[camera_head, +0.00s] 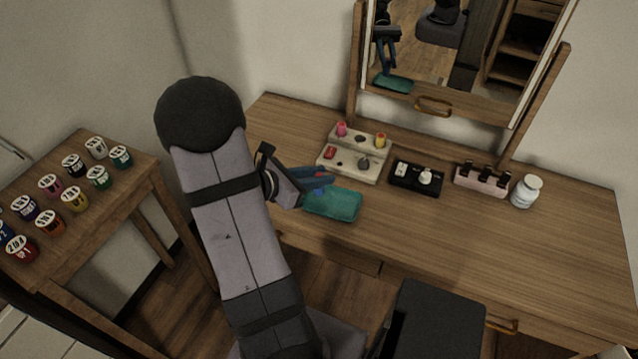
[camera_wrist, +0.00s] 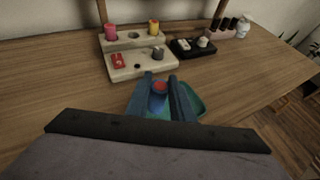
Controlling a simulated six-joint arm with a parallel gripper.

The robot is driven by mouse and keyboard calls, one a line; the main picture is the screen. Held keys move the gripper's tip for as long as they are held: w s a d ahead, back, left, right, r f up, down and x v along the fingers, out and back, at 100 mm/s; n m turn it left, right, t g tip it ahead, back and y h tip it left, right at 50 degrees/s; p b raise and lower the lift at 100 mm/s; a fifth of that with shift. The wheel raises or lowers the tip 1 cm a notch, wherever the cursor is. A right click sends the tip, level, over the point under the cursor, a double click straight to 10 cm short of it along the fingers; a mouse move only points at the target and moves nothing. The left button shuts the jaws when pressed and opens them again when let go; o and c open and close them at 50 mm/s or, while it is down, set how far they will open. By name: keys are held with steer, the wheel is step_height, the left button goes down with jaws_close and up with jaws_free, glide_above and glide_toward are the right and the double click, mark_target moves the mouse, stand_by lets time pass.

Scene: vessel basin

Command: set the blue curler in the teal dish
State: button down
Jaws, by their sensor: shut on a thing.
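My gripper (camera_head: 324,177) is shut on the blue curler, low over the teal dish (camera_head: 340,207). In the wrist view the blue curler (camera_wrist: 158,104), with a red end facing up, sits between the two fingers of my gripper (camera_wrist: 161,78). The teal dish (camera_wrist: 197,104) shows behind and beside the fingers, with its right side uncovered. The curler's lower end is hidden, so I cannot tell whether it touches the dish. In the head view the curler is mostly covered by the fingers.
Behind the dish stands a pale stepped holder (camera_head: 376,175) with small coloured pieces. A mirror (camera_head: 440,50) rises at the back. The front right tabletop is clear.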

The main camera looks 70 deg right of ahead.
steer(key=shift+f, duration=1.45)
steer(key=shift+f, duration=0.15)
steer(key=c, duration=1.6)
jaws_free()
steer(key=shift+o, duration=0.2)
steer(key=shift+w+r, duration=0.1)
steer(key=shift+r, duration=0.15)
steer(key=v, duration=1.2)
steer(key=shift+a+f, duration=0.1)
steer(key=shift+f, duration=0.05)
